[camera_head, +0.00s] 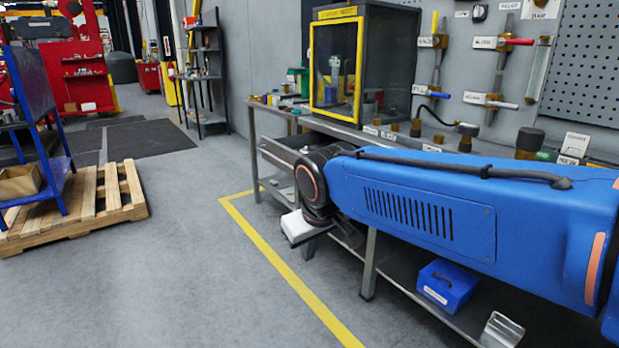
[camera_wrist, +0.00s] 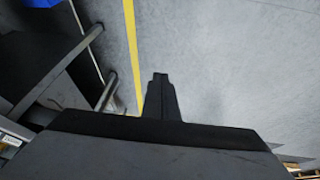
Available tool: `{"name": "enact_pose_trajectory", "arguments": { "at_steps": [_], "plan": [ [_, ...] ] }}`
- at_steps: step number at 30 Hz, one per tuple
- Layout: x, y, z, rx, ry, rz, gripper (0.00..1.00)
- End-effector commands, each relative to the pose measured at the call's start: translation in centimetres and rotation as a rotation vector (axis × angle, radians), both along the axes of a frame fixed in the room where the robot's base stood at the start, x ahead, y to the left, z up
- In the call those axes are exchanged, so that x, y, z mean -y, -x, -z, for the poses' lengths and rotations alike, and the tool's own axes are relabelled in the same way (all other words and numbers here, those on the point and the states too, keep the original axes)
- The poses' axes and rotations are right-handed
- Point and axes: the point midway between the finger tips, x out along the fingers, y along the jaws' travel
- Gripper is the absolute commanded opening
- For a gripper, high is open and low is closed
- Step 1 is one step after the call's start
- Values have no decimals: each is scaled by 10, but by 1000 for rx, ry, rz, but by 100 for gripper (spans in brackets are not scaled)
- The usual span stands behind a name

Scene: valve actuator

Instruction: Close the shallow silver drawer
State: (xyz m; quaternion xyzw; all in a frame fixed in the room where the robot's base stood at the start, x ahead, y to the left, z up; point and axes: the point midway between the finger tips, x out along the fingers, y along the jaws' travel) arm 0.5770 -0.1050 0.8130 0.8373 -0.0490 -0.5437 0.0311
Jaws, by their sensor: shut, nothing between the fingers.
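The shallow silver drawer (camera_head: 279,154) juts out from under the workbench top in the head view, so it stands open. My blue arm and its wrist hide its right part. My gripper (camera_wrist: 160,76) points down the middle of the wrist view, with its dark fingers together and nothing between them. In the head view my wrist is in front of the bench, just right of the visible drawer part; the fingers cannot be made out there. Grey bench or drawer parts show at the left of the wrist view, but I cannot tell which.
The workbench (camera_head: 350,133) carries a yellow-framed cabinet (camera_head: 335,62) and several valve fittings. A blue toolbox (camera_head: 447,285) sits on its lower shelf. A yellow floor line (camera_head: 282,264) runs along the bench. A wooden pallet (camera_head: 95,207) lies at left; the floor between is clear.

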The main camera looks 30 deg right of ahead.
Motion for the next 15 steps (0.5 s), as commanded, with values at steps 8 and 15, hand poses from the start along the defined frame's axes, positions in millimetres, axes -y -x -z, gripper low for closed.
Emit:
{"name": "enact_pose_trajectory", "arguments": {
  "at_steps": [8,15],
  "plan": [
    [44,-103,-37,3,108,49,0],
    [85,-193,-55,10,200,81,0]
  ]
}}
